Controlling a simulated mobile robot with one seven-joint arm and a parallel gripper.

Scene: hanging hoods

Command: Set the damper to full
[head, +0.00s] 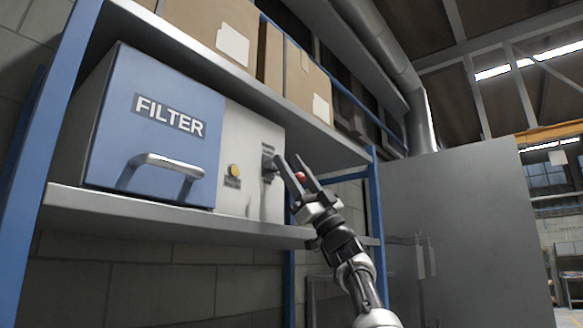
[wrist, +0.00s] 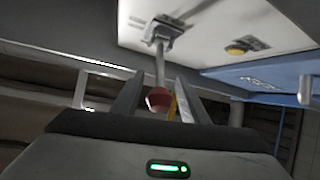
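The damper lever is a thin rod with a red knob (head: 300,176), standing out from a slotted plate (head: 268,151) on the light panel of the filter unit (head: 235,152). In the wrist view the rod (wrist: 160,66) runs from the plate (wrist: 162,29) down to the red knob (wrist: 158,98). My gripper (head: 292,161) is open, with one finger on each side of the knob. In the wrist view my gripper (wrist: 160,82) shows a gap at the knob's right; whether the left finger touches it I cannot tell. Plate markings are too small to read.
A yellow button (head: 234,171) sits left of the lever. The blue FILTER door (head: 150,115) has a bar handle (head: 160,162). The unit stands on a shelf (head: 160,215), with cardboard boxes (head: 215,30) above. A blue post (head: 374,200) stands right; a grey panel (head: 460,230) is beyond.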

